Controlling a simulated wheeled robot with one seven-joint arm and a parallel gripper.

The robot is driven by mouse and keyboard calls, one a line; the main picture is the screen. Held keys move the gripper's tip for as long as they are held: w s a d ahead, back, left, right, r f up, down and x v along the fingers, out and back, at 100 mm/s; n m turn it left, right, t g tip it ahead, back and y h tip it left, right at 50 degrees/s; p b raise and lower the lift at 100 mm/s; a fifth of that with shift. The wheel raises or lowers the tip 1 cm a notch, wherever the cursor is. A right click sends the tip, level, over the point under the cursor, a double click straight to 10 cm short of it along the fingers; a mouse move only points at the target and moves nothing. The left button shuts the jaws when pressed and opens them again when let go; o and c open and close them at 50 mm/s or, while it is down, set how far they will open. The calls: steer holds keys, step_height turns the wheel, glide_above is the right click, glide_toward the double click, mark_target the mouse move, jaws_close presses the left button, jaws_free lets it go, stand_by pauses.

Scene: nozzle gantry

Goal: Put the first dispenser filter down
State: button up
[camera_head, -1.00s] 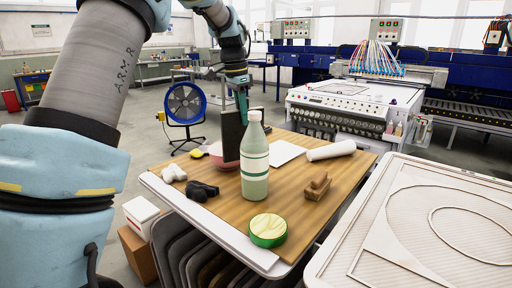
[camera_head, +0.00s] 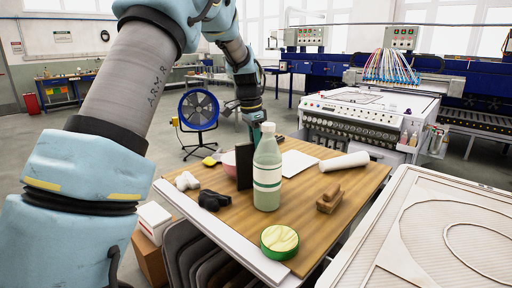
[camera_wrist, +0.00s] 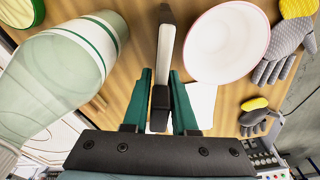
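The filter, a dark upright panel (camera_head: 244,166), stands on edge at the wooden table, just left of and behind the bottle. In the wrist view it shows nearly edge-on as a narrow dark and grey strip (camera_wrist: 164,50). My gripper's teal fingers (camera_wrist: 161,85) are on both sides of it and look closed on it. In the head view my gripper (camera_head: 254,132) is above the panel, partly hidden by the bottle. The panel's lower edge appears at the tabletop; exact contact cannot be told.
A green-white bottle (camera_head: 267,180) stands close to the panel. A pink-white bowl (camera_wrist: 227,42) is on its other side. Gloves (camera_wrist: 283,50), a green-lidded tin (camera_head: 279,242), a wooden block (camera_head: 329,199), a white roll (camera_head: 344,161) and a black item (camera_head: 213,200) lie around the table (camera_head: 300,225).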

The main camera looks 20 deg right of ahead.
steer(key=o, duration=0.3)
steer(key=r, duration=0.4)
steer(key=a+r+b, duration=0.1)
steer(key=r, duration=0.7)
steer(key=shift+a+r+b, duration=0.1)
steer(key=shift+a+b, duration=0.2)
steer(key=shift+b, duration=0.05)
